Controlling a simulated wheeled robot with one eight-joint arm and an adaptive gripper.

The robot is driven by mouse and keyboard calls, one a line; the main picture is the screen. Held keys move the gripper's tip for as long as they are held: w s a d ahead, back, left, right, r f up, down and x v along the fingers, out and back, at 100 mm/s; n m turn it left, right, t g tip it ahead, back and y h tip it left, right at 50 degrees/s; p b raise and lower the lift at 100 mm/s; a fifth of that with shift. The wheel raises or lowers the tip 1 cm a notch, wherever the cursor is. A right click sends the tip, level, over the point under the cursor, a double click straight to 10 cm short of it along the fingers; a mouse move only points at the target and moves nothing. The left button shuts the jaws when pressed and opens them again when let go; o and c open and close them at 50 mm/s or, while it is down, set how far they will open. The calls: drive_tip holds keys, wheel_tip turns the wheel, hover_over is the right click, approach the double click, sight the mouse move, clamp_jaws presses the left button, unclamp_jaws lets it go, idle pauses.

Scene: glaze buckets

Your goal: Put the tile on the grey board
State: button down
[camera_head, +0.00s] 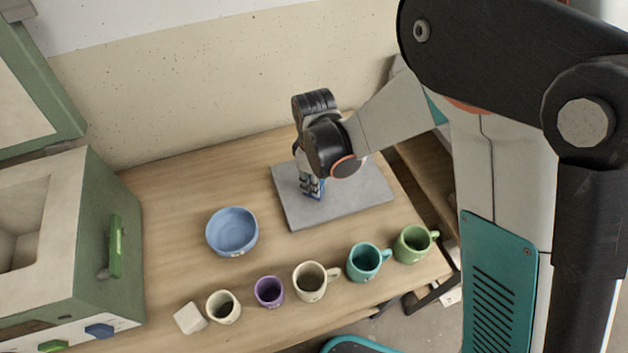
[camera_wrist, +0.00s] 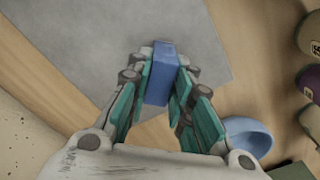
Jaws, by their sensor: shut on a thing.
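The tile is a blue block (camera_wrist: 160,72), held between the teal-padded fingers of my gripper (camera_wrist: 162,88) in the wrist view. In the head view my gripper (camera_head: 311,190) points down over the grey board (camera_head: 356,193), and a small blue part of the tile (camera_head: 318,195) shows at the fingertips. The grey board lies flat on the wooden table and also fills the upper part of the wrist view (camera_wrist: 90,55). The tile is over the board; I cannot tell whether it touches it. My gripper is shut on the tile.
A blue bowl (camera_head: 232,231) stands left of the board. Along the front edge stand a white block (camera_head: 190,318), a cream cup (camera_head: 223,307), a purple cup (camera_head: 269,291), a beige mug (camera_head: 310,281), a teal mug (camera_head: 364,262) and a green mug (camera_head: 413,244). A green kiln (camera_head: 92,235) is at left.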

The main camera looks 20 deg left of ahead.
drive_tip(key=c, duration=1.4)
unclamp_jaws()
drive_tip(key=shift+f, duration=0.1)
drive_tip(key=shift+c, duration=0.2)
wheel_tip(320, 180, up, 12)
drive_tip(key=p, duration=0.4)
